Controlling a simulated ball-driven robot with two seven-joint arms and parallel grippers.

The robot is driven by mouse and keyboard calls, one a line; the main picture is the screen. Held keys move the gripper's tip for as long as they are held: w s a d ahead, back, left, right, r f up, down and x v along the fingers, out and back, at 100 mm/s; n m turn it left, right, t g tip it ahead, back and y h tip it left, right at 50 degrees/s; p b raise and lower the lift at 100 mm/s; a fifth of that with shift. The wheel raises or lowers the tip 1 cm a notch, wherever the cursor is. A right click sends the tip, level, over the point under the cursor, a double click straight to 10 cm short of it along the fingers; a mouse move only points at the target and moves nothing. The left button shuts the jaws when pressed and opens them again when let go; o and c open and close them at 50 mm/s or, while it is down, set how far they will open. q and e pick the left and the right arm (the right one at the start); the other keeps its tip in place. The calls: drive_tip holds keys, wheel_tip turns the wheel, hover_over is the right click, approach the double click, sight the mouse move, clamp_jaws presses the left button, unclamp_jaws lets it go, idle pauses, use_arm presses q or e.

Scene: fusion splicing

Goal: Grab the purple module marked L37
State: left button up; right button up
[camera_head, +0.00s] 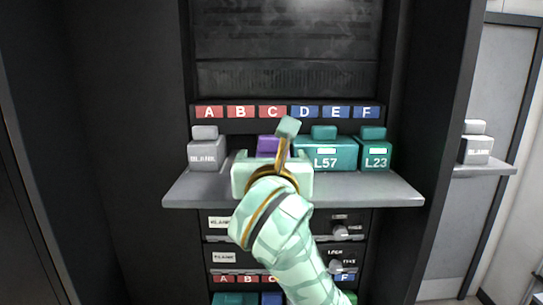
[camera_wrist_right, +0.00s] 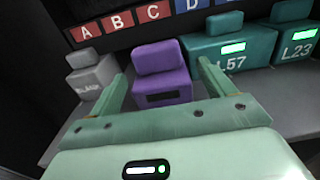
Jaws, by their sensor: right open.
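The purple module (camera_head: 268,144) stands on the grey shelf (camera_head: 390,192) under the red B and C labels, mostly hidden behind my right gripper (camera_head: 271,160) in the head view. In the right wrist view the purple module (camera_wrist_right: 162,75) is upright, with a dark slot on its front; no marking is readable. My right gripper (camera_wrist_right: 163,80) is open and empty of any grip. Its two fingers lie to the left and right of the purple module's lower part. I cannot tell whether they touch it. My left gripper is not in view.
A grey blank module (camera_head: 207,152) stands left of the purple one. The teal L57 module (camera_head: 331,153) stands close on its right, near the right finger, with the teal L23 module (camera_head: 375,153) beyond. A side shelf (camera_head: 485,169) holds another grey module (camera_head: 476,148).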

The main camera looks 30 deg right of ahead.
drive_tip(key=x, duration=0.3)
drive_tip(key=shift+d, duration=0.2)
drive_tip(key=shift+a, duration=0.15)
drive_tip(key=c, duration=1.2)
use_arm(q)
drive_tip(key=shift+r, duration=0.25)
use_arm(e)
drive_tip(key=shift+r, duration=0.1)
